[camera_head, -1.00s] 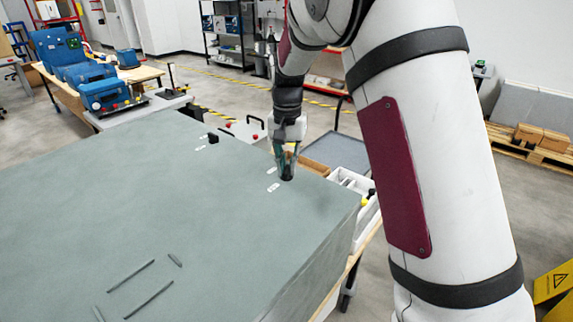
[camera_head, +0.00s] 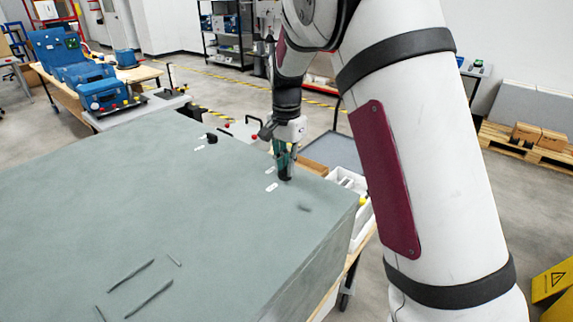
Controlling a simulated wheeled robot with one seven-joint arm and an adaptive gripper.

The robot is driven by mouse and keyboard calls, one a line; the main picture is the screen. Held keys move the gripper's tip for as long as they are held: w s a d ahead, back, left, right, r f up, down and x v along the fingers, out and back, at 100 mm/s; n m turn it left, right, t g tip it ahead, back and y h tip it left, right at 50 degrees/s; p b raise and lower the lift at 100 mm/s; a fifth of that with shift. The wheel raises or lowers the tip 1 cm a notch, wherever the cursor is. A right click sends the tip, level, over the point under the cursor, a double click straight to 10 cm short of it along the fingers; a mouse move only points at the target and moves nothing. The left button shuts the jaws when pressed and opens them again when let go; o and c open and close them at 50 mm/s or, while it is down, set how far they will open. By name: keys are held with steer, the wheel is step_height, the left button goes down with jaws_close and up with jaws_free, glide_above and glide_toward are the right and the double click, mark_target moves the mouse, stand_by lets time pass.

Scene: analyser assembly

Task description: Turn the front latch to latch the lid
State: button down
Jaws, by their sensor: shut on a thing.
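The large grey-green lid (camera_head: 110,210) fills the left and middle of the head view, its flat top facing up. My gripper (camera_head: 285,177) points down at the lid's far right part. Its fingers are shut on a small dark latch (camera_head: 286,179), which is mostly hidden between the fingertips. Two small white marks lie on the lid just left of the fingers. A second black latch (camera_head: 211,138) stands free farther back on the lid, near more white marks. Which way the held latch points cannot be told.
Behind the lid's right edge are a white divided tray (camera_head: 345,178) and a grey mat (camera_head: 335,152). A wooden table (camera_head: 150,74) with blue equipment stands at the back left. A yellow sign (camera_head: 553,280) is at the lower right.

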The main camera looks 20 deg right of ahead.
steer(key=c, duration=1.6)
jaws_free()
step_height(320, 180, up, 12)
